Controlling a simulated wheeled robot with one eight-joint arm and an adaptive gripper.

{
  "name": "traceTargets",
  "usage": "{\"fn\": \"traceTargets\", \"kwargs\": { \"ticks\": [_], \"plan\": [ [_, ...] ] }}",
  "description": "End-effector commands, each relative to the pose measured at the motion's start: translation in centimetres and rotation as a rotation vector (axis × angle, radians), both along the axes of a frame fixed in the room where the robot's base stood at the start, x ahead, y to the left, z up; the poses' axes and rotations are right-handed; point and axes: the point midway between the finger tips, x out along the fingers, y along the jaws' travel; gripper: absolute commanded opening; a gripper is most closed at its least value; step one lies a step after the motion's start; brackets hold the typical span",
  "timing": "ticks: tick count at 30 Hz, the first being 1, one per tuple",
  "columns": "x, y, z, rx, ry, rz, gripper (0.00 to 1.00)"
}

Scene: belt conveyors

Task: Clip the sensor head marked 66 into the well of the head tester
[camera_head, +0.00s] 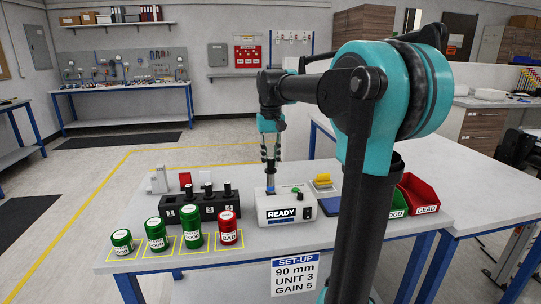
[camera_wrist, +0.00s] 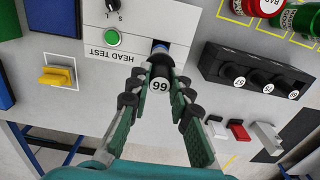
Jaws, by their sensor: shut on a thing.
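My gripper (camera_head: 270,160) is shut on a black sensor head with a round white label (camera_wrist: 160,86), which I take as 66. In the wrist view the fingertips (camera_wrist: 161,72) close on both sides of it. The head tester (camera_head: 287,208) is a white box with a READY display; its top also shows in the wrist view (camera_wrist: 95,60). The head's far end meets a blue part (camera_wrist: 160,45) at the tester's well. The well's opening is hidden behind the head, and I cannot tell whether the head is seated.
A black rack (camera_head: 207,208) with several heads stands left of the tester. Green jars (camera_head: 192,230) and a red jar (camera_head: 228,228) stand in front of it.

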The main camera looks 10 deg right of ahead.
Motion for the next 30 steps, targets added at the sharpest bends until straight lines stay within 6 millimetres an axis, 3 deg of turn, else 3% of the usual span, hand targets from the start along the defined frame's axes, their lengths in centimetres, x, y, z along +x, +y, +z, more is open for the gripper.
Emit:
{"fn": "traceTargets", "kwargs": {
  "ticks": [30],
  "plan": [
    [-0.08, 0.0, -0.7, 0.0, 0.0, 0.0, 0.0]
  ]
}}
